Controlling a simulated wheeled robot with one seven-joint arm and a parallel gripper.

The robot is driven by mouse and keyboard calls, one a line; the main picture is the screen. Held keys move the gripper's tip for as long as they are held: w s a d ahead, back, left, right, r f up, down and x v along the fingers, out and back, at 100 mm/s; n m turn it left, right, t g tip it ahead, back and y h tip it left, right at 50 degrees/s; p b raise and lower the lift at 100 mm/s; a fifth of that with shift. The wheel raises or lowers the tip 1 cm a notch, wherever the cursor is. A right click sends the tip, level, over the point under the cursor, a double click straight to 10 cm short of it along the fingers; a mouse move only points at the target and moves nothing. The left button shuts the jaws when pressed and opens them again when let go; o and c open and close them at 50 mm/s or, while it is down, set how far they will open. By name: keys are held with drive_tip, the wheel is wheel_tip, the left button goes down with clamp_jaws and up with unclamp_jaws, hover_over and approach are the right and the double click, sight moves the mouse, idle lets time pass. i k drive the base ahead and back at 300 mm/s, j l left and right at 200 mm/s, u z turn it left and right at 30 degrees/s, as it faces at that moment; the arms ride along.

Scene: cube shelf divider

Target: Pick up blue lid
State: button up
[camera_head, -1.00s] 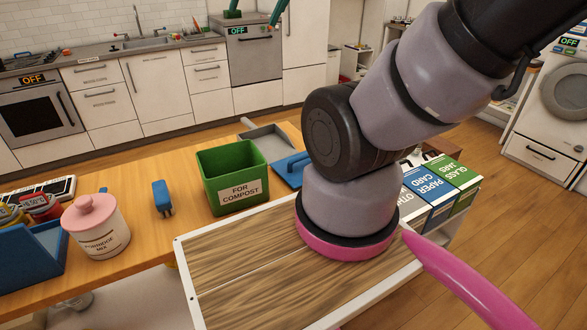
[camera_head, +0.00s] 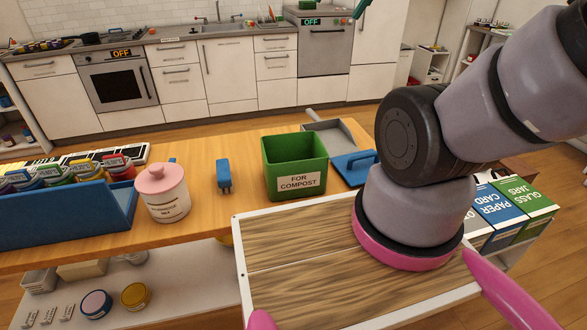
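A flat blue piece with a raised handle (camera_head: 355,166), which looks like the blue lid, lies on the wooden counter. It is just right of the green compost bin (camera_head: 293,165). Its right end is close to or behind my dark arm joint in this view, so I cannot tell its full outline. My arm rises from a pink-ringed base on the wood-topped white tray and leaves the picture at upper right. My gripper is out of view, so its place relative to the lid is not shown.
A grey tray (camera_head: 338,132) lies behind the lid. A small blue item (camera_head: 223,175), a pink-lidded jar (camera_head: 164,193) and a blue rack (camera_head: 65,220) stand to the left. Sorting boxes (camera_head: 522,205) are at right. Jars sit on the lower shelf (camera_head: 190,290).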

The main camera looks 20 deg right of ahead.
sight(355, 167)
drive_tip(key=k+j+z, duration=0.15)
drive_tip(key=j+z, duration=0.25)
drive_tip(key=k+j+z, duration=0.25)
drive_tip(key=j+z, duration=0.15)
drive_tip(key=k+j+z, duration=0.25)
drive_tip(key=z, duration=0.15)
drive_tip(key=j, duration=0.15)
